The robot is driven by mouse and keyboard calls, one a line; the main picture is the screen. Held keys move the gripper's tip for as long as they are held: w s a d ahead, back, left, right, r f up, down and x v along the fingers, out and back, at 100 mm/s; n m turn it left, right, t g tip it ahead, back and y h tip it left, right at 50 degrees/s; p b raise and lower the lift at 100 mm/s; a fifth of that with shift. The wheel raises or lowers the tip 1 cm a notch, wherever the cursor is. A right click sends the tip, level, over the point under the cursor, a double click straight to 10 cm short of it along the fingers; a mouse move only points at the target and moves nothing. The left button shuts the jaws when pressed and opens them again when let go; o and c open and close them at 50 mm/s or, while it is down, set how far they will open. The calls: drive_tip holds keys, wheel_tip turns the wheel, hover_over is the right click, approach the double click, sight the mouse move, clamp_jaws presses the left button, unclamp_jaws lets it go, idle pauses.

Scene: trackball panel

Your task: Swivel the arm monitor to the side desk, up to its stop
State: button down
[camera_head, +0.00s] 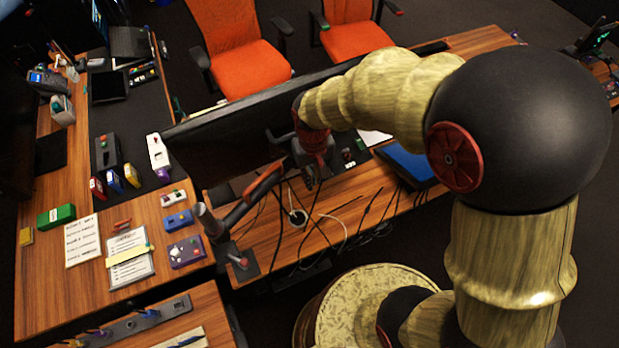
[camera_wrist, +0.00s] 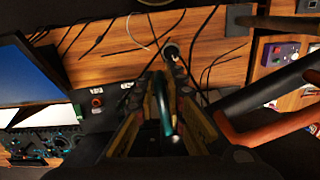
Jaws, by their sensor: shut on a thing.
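The arm monitor (camera_head: 235,125) is a wide dark panel seen from behind and above in the head view, standing across the wooden desk. Its jointed support arm (camera_head: 258,190), black and red, runs from a post at the desk's left corner; its bars (camera_wrist: 262,105) cross the right of the wrist view. My gripper (camera_head: 312,182) is behind the panel near its middle. In the wrist view my gripper (camera_wrist: 172,95) is shut on a dark green curved bar (camera_wrist: 163,105), which looks like a handle. How the bar joins the monitor is hidden.
A wooden desk on the left (camera_head: 40,185) holds boxes, papers and small devices. Loose cables (camera_head: 300,222) lie on the desk below my gripper. A blue screen (camera_head: 408,162) is to the right. Orange chairs (camera_head: 248,65) stand beyond the monitor.

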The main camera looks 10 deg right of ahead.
drive_tip(key=shift+w+d, duration=0.4)
drive_tip(key=shift+d, duration=0.4)
drive_tip(key=c, duration=2.2)
unclamp_jaws()
drive_tip(key=o, duration=0.3)
drive_tip(key=shift+w+d, duration=0.1)
drive_tip(key=shift+d, duration=0.1)
drive_tip(key=shift+a, duration=0.1)
wheel_tip(320, 180, up, 12)
